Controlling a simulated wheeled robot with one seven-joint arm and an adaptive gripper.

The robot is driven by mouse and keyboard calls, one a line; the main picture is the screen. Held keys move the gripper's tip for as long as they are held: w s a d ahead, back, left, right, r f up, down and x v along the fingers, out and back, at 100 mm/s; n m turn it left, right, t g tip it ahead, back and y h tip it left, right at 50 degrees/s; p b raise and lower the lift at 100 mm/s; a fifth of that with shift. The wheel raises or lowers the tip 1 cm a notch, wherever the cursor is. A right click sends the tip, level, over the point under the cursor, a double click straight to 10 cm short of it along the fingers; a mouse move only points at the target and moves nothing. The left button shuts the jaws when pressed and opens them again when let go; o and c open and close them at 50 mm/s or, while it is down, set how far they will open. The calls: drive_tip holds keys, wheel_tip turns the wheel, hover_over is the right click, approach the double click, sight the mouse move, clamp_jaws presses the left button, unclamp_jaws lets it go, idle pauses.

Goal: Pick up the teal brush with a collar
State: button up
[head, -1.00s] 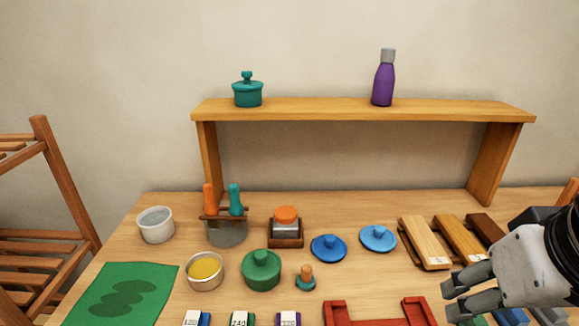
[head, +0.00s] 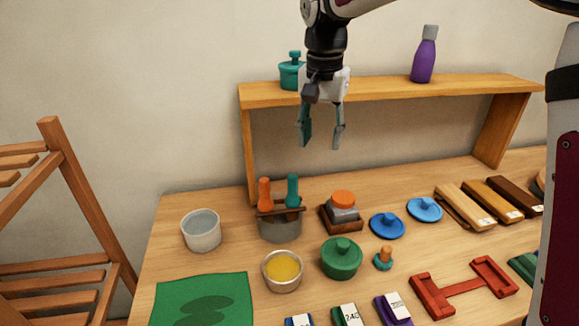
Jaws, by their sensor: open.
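The teal brush (head: 292,189) stands upright, handle up, in the right slot of a brown holder on a grey jar (head: 280,225). An orange-handled brush (head: 264,193) stands just left of it. The lower parts of both brushes are mostly hidden by the holder and jar. I cannot make out a collar clearly. My gripper (head: 321,139) is open and empty, fingers pointing down. In the picture it is above and a little right of the teal handle, in front of the shelf, and touches nothing.
The wooden shelf (head: 390,90) bears a teal lidded pot (head: 291,74) and a purple bottle (head: 425,58). Around the jar are a white cup (head: 201,231), a yellow-filled bowl (head: 282,271), a green lidded pot (head: 341,259) and an orange-topped jar in a wooden base (head: 342,212).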

drive_tip(key=m+g, duration=0.1)
drive_tip(key=m, duration=0.1)
hover_over(295, 176)
wheel_tip(295, 176, down, 6)
drive_tip(key=shift+s+d+f, duration=0.1)
drive_tip(key=shift+f, duration=0.15)
wheel_tip(295, 176, down, 9)
drive_tip(key=shift+r+p, duration=0.15)
drive_tip(key=shift+p, duration=0.45)
drive_tip(key=shift+w+a+f+p, duration=0.1)
drive_tip(key=shift+f+p, duration=0.1)
drive_tip(key=shift+f, duration=0.65)
drive_tip(key=shift+w+a+f+p, duration=0.1)
drive_tip(key=shift+a+f+p, duration=0.1)
drive_tip(key=shift+f, duration=0.7)
drive_tip(key=shift+a+f+p, duration=0.1)
drive_tip(key=shift+f+p, duration=0.1)
drive_tip(key=shift+f, duration=0.65)
clamp_jaws()
